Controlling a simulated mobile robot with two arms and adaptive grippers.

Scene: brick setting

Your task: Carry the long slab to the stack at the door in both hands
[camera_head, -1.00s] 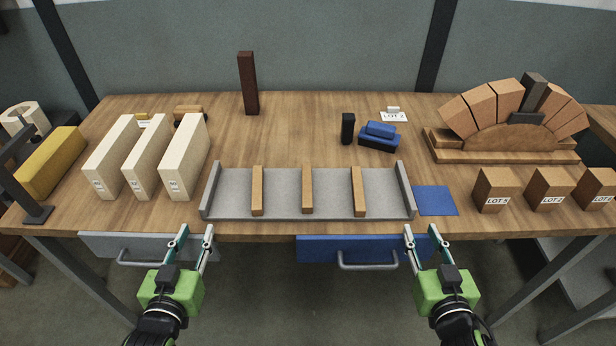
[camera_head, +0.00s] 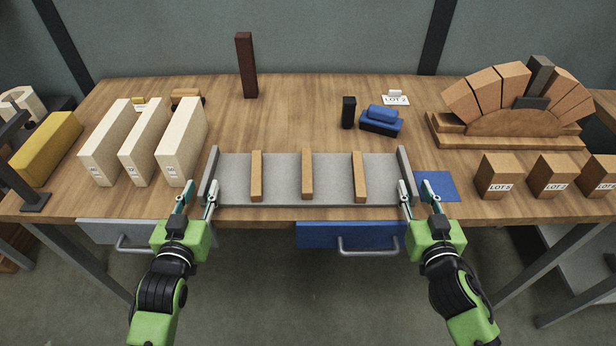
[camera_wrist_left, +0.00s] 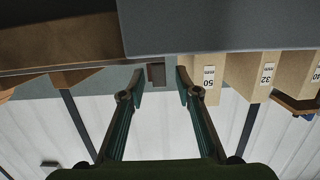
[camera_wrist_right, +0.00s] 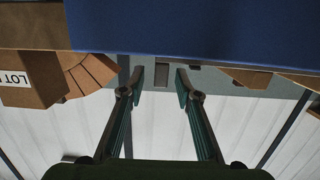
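The long grey slab (camera_head: 284,190) lies on the front of the bench, with an upright wall at each end and wooden strips across it. My left gripper (camera_head: 197,197) is open at its left end wall (camera_head: 212,172). My right gripper (camera_head: 420,198) is open at its right end wall (camera_head: 406,172). In the left wrist view the fingers (camera_wrist_left: 159,82) are apart, with a small end face beyond them. In the right wrist view the fingers (camera_wrist_right: 159,82) are also apart, with a grey end face beyond. I cannot tell whether either gripper touches the slab. I see no door.
Pale blocks (camera_head: 178,142) stand left of the slab, a blue mat (camera_head: 438,186) lies right of it, and lot-labelled blocks (camera_head: 497,177) stand further right. A brick arch (camera_head: 510,90) is at the back right. Grey (camera_head: 125,234) and blue (camera_head: 350,236) drawers are below the bench edge.

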